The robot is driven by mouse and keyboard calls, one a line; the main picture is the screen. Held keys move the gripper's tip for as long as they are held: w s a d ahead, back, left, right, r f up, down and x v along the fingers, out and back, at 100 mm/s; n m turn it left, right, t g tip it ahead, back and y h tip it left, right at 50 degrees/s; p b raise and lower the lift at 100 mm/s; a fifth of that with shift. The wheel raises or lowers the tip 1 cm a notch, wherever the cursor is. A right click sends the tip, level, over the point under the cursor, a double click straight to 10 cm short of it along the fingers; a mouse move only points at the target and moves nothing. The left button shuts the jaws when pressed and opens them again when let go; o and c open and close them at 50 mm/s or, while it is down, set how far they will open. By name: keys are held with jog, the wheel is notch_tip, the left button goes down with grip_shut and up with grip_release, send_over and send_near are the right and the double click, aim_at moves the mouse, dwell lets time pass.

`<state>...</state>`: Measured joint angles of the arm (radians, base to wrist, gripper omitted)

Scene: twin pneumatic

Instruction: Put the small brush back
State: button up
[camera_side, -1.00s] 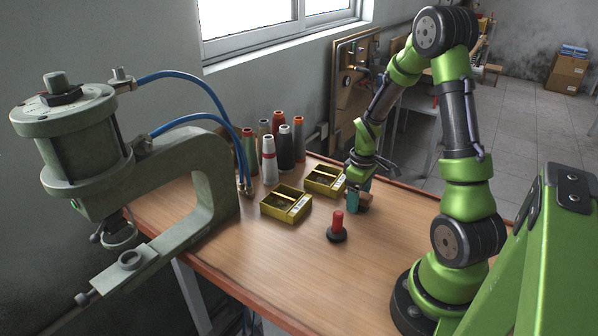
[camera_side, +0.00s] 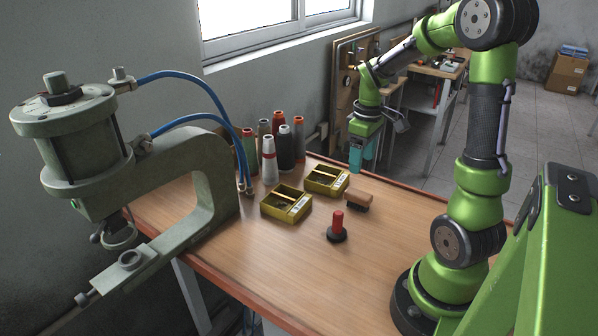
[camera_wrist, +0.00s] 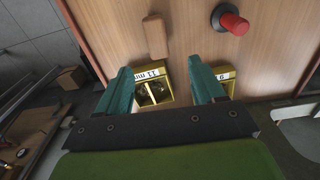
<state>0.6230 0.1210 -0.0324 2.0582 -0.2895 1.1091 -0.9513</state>
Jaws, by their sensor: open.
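The small brush (camera_side: 357,200), with a brown wooden back and dark bristles beneath, lies on the table to the right of the yellow trays. In the wrist view the brush (camera_wrist: 155,38) shows its wooden back, beyond the fingertips. My gripper (camera_side: 356,158) has teal fingers and hangs well above the table, clear of the brush. In the wrist view my gripper (camera_wrist: 162,80) has its two fingers wide apart with nothing held between them.
Two yellow divided trays, one nearer (camera_side: 287,203) and one farther (camera_side: 326,181), stand left of the brush. A red-handled tool (camera_side: 337,226) with a black base stands in front. Several thread cones (camera_side: 284,148) stand behind the trays.

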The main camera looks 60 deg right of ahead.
jog(key=s+a+r+m+t+y, duration=0.1)
jog(key=a+r, duration=0.4)
jog(key=a, duration=0.7)
jog(key=s+a+r+m+t+y, duration=0.1)
jog(key=s+a+r+m+t, duration=0.1)
jog(key=a+r+t, duration=0.4)
jog(key=a, duration=0.5)
jog(key=shift+s+a+m, duration=0.2)
jog(key=shift+a+m, duration=0.2)
